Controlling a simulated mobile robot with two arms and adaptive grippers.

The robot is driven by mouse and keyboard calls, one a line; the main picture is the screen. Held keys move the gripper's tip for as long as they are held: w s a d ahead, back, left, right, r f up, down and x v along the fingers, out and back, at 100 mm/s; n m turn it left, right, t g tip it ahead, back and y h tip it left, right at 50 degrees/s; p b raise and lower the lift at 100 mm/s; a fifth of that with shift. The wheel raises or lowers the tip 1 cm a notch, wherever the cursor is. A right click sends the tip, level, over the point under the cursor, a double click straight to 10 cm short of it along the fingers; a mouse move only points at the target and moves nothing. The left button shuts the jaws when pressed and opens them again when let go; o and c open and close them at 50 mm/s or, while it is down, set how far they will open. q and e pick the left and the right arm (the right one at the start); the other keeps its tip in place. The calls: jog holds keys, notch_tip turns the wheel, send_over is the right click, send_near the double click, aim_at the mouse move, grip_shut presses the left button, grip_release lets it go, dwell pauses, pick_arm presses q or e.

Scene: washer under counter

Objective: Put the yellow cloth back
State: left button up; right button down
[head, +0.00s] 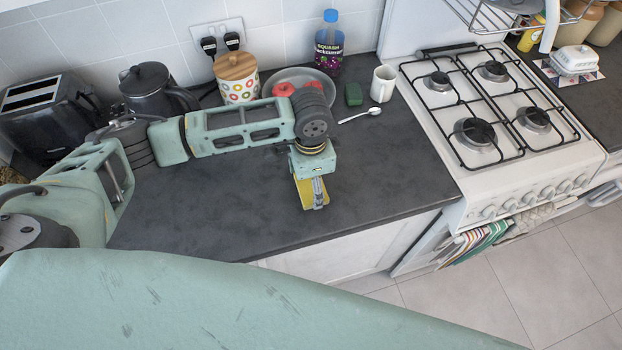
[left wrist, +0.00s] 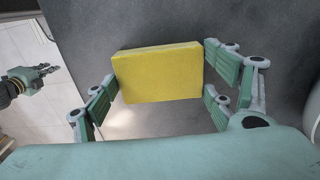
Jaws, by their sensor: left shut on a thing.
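The yellow cloth (left wrist: 158,75) looks like a flat rectangular pad in the left wrist view. My left gripper (left wrist: 160,90) is shut on it, with fingers at its left and right sides. In the head view my left gripper (head: 311,193) points down over the dark counter, near its front edge. Part of the yellow cloth (head: 303,193) shows there beside the fingers. I cannot tell whether the cloth touches the counter. My right gripper (left wrist: 36,76) shows small at the left of the left wrist view, away from the cloth; its fingers are too small to judge.
A plate with red items (head: 283,88), a green sponge (head: 353,94), a spoon (head: 360,115) and a white mug (head: 383,84) stand behind my gripper. The gas stove (head: 500,130) is at the right. The counter (head: 395,170) is clear between gripper and stove.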

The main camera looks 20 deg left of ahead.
aim_at(311, 186)
pick_arm(q)
jog(key=o, duration=1.3)
notch_tip(311, 186, up, 12)
jog(key=b, duration=0.2)
jog(key=shift+b, duration=0.4)
jog(key=shift+f, duration=0.1)
